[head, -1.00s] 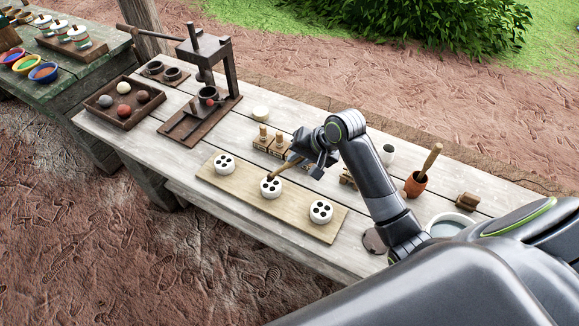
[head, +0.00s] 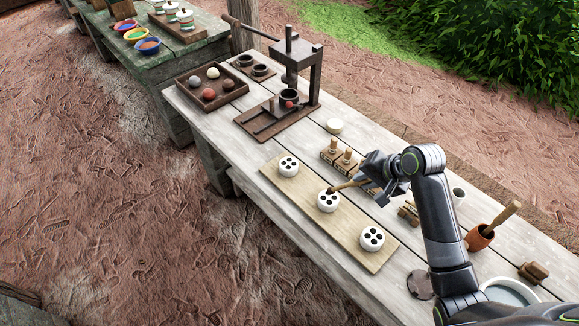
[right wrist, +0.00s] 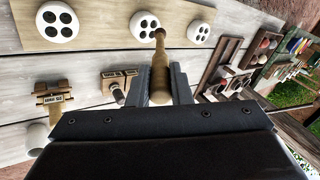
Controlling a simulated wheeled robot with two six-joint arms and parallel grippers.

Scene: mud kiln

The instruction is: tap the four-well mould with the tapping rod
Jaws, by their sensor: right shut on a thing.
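Three white round moulds with dark wells stand in a row on a pale wooden board (head: 350,230). The middle mould (head: 328,202) shows about four wells; it also shows in the right wrist view (right wrist: 145,25). My right gripper (head: 375,180) is shut on the tapping rod (head: 348,185), a turned wooden stick also seen in the right wrist view (right wrist: 160,70). The rod slants down to the middle mould, its tip at the mould's upper edge. I cannot tell whether it touches. The other moulds are the far one (head: 288,166) and near one (head: 372,238). My left gripper is out of view.
Wooden stamps (head: 340,155) stand just behind the board. A dark press (head: 295,75) and a tray of balls (head: 211,88) stand at the table's far end. An orange pot with a wooden handle (head: 480,237) stands at the right. The table's front strip is clear.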

